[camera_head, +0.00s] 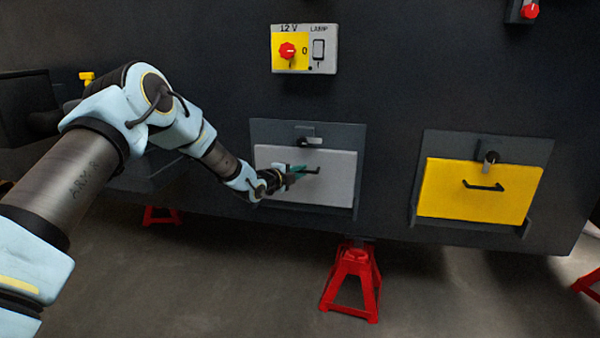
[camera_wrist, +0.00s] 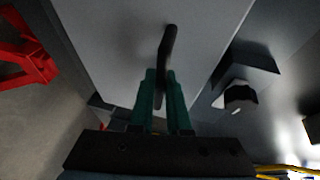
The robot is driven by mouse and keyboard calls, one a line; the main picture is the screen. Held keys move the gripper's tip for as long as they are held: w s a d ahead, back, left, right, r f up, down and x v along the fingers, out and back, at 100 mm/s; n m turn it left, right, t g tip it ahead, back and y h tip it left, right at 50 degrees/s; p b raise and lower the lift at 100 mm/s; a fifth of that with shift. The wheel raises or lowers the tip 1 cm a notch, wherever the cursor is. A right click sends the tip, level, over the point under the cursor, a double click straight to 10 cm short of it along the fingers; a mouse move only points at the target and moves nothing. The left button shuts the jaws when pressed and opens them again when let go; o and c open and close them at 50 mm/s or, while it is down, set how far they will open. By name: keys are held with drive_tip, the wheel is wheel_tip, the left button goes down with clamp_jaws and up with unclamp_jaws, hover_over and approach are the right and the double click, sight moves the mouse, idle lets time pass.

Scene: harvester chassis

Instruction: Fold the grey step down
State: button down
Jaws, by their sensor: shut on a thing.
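The grey step (camera_head: 330,185) is a flat light-grey panel set upright in a dark frame on the chassis wall. Its black bar handle (camera_head: 313,171) sits near the middle of the panel. A latch (camera_head: 309,141) is mounted on the frame just above the step. My gripper (camera_head: 296,171) comes in from the left and is at the handle. In the wrist view the green fingers of my gripper (camera_wrist: 160,92) are shut on the black handle (camera_wrist: 168,48), against the grey panel (camera_wrist: 110,40). The fingers hide part of the handle. The latch (camera_wrist: 240,95) also shows at right there.
A yellow step (camera_head: 475,190) with its own handle and latch is upright to the right. A 12 V lamp switch box (camera_head: 304,49) is above. A red jack stand (camera_head: 353,283) stands below the grey step. The floor in front looks clear.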

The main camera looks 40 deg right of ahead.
drive_tip(key=shift+a+f+b, duration=0.1)
drive_tip(key=shift+f+b, duration=0.1)
drive_tip(key=shift+b, duration=0.1)
drive_tip(key=s+a+f+m+h+b, duration=0.2)
drive_tip(key=a+f+h+b, duration=0.2)
drive_tip(key=f+b, duration=0.5)
drive_tip(key=s+a+f+m+h+b, duration=0.2)
drive_tip(key=f+b, duration=0.7)
drive_tip(key=b, duration=1.6)
drive_tip(key=shift+s+a+f+h+b, duration=0.3)
drive_tip(key=shift+s+a+h, duration=0.15)
drive_tip(key=shift+a+h, duration=0.55)
drive_tip(key=shift+d, duration=0.2)
drive_tip(key=c, duration=1.2)
unclamp_jaws()
drive_tip(key=shift+o, duration=0.2)
